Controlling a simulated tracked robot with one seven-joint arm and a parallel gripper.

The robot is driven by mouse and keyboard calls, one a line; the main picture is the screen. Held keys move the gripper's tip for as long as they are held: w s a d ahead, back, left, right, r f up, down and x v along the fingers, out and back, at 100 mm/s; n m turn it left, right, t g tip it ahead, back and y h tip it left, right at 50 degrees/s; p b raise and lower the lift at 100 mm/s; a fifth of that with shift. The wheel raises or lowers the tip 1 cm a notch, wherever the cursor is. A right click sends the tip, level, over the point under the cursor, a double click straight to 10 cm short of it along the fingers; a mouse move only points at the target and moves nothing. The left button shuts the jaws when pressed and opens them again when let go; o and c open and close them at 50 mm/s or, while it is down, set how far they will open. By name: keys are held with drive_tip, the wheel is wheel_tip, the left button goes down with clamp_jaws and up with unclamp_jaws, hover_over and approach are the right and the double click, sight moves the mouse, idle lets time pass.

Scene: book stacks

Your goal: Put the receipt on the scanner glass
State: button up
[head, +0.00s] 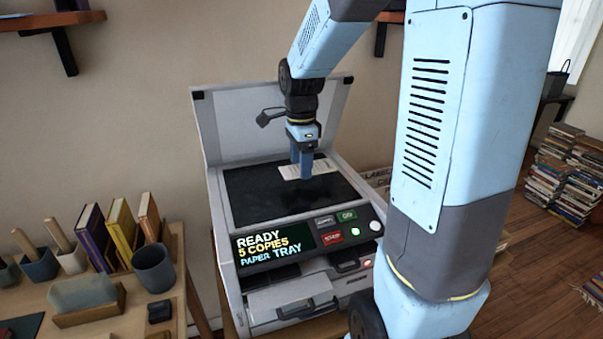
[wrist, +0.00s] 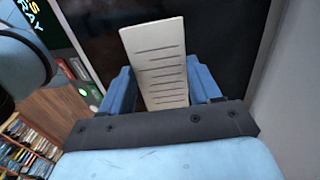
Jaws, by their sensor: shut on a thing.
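The receipt (head: 322,166) is a pale slip with dark printed lines. In the head view it is over the dark scanner glass (head: 262,200), towards its back right. In the wrist view the receipt (wrist: 155,50) extends out from between the two blue fingers, with dark glass behind it. My gripper (head: 303,175) points down over the glass and is shut on the receipt; it also shows in the wrist view (wrist: 160,80). I cannot tell whether the receipt touches the glass. The scanner's lid (head: 250,122) stands open at the back.
The scanner's front panel (head: 275,245) reads READY, 5 COPIES, PAPER TRAY, with buttons beside it. A table on the left holds a dark cup (head: 153,267), upright books (head: 122,228) and a card box (head: 85,300). Book stacks (head: 562,170) stand on the floor at right.

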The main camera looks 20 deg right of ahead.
sight(300, 183)
drive_tip(key=shift+w+f, duration=0.4)
drive_tip(key=shift+f, duration=0.15)
wheel_tip(300, 183, down, 3)
drive_tip(key=shift+r, duration=0.1)
drive_tip(key=shift+f, duration=0.2)
